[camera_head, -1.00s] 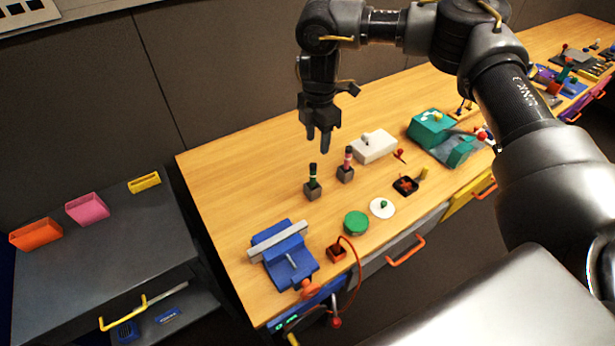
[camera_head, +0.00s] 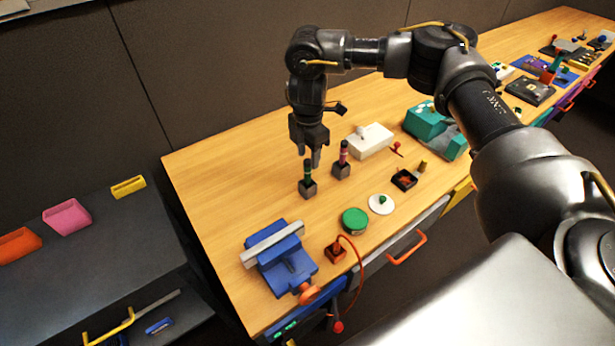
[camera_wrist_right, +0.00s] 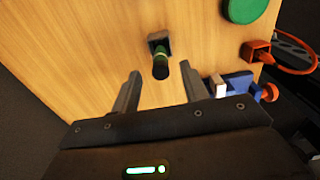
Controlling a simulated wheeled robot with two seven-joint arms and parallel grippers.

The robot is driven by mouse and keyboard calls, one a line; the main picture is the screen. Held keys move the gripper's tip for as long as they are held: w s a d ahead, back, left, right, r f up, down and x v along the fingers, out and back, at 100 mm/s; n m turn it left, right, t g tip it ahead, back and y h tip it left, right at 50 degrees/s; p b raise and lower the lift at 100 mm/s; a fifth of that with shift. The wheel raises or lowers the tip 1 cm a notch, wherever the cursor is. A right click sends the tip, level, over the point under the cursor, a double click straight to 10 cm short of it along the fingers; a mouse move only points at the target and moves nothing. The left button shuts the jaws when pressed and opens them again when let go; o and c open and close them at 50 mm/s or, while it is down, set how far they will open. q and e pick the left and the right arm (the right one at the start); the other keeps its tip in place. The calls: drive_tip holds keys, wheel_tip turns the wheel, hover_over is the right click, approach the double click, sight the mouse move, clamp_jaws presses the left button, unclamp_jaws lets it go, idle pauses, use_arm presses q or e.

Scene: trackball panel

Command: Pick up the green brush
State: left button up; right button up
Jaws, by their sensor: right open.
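The green brush (camera_head: 307,172) stands upright in a small grey block (camera_head: 308,189) on the wooden table, with a dark body and a green band. In the right wrist view the green brush (camera_wrist_right: 160,66) shows ahead of my fingers, roughly between their lines. My right gripper (camera_head: 308,160) is open and empty, pointing down just above and behind the brush top. Its two fingers also show apart in the right wrist view (camera_wrist_right: 160,90). Whether they reach around the brush is hard to tell. My left gripper is not in view.
A pink-banded brush (camera_head: 343,153) stands in its own block close to the right. A white box (camera_head: 370,141) is behind it. A blue vise (camera_head: 280,262), a green round lid (camera_head: 355,220) and a red block with a cable (camera_head: 336,252) are nearer the front. The table's left part is clear.

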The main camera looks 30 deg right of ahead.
sight(308, 161)
drive_tip(key=shift+a+f+p, duration=0.1)
drive_tip(key=shift+f+p, duration=0.55)
drive_tip(key=shift+f, duration=2)
drive_tip(key=shift+s, duration=0.1)
drive_tip(key=shift+c, duration=0.3)
clamp_jaws()
